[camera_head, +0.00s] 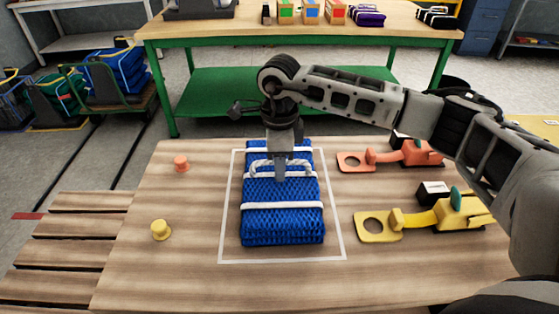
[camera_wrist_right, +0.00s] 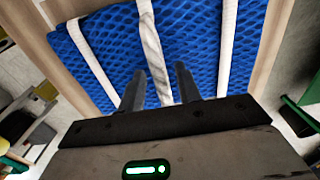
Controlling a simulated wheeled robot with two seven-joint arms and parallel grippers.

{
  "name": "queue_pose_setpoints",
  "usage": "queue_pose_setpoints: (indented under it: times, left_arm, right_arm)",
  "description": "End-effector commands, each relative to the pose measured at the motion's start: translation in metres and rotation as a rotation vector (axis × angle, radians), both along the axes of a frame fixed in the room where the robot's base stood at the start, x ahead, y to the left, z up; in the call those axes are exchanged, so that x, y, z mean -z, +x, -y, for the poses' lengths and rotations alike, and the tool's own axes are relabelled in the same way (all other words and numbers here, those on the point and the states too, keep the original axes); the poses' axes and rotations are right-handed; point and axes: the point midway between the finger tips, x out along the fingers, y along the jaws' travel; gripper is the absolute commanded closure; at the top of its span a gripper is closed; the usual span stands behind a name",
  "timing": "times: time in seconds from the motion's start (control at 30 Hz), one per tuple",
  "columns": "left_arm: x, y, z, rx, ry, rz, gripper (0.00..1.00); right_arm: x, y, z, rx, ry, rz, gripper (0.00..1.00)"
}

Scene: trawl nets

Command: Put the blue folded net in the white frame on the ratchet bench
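The blue folded net (camera_head: 283,222), with white straps and a white rope handle (camera_head: 257,170), is over the white frame outline (camera_head: 338,230) on the wooden ratchet bench (camera_head: 130,250). Its near edge and sides lie inside the outline; its far end overlaps the far line in the picture. I cannot tell whether it rests fully on the bench. My right gripper (camera_head: 279,176) points down at the handle. In the right wrist view, its two fingers (camera_wrist_right: 160,88) stand apart with the white rope between them and the blue mesh (camera_wrist_right: 205,50) beyond. My left gripper is out of view.
An orange ratchet (camera_head: 415,155) and a yellow ratchet (camera_head: 460,210) lie right of the frame. An orange peg (camera_head: 181,163) and a yellow peg (camera_head: 160,230) stand on the left. A green-legged table (camera_head: 205,32) stands behind. The bench's near left is bare.

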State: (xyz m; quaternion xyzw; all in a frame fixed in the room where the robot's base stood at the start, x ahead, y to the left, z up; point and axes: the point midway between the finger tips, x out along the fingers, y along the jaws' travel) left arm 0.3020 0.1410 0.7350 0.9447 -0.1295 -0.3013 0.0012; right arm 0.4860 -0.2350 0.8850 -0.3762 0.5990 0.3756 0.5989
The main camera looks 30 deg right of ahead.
Motion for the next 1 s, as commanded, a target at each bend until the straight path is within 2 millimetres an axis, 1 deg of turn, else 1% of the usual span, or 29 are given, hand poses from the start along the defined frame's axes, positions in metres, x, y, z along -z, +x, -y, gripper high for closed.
queue_pose_setpoints:
  times: [0.17, 0.27, 0.33, 0.47, 0.7, 0.83, 1.0]
  left_arm:
    - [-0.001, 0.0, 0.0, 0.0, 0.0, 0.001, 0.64]
    - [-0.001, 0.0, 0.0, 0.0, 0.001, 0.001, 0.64]
    - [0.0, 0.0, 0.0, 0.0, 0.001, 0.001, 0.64]
    - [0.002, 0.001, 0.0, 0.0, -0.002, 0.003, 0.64]
    - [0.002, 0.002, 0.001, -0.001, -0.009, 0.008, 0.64]
    - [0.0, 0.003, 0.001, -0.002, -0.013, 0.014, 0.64]
    - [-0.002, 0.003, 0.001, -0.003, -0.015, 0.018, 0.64]
  right_arm:
    - [-0.001, 0.0, 0.0, 0.0, 0.0, 0.0, 0.66]
    - [-0.005, 0.001, 0.0, 0.0, 0.0, 0.002, 0.66]
    - [-0.013, 0.001, 0.0, 0.0, 0.0, 0.003, 0.66]
    - [-0.038, 0.001, 0.0, 0.0, 0.001, 0.006, 0.66]
    - [-0.089, 0.001, 0.0, 0.0, 0.001, 0.005, 0.66]
    - [-0.109, 0.001, 0.0, 0.0, 0.001, 0.003, 0.66]
    - [-0.121, 0.0, 0.0, 0.0, 0.0, 0.001, 0.66]
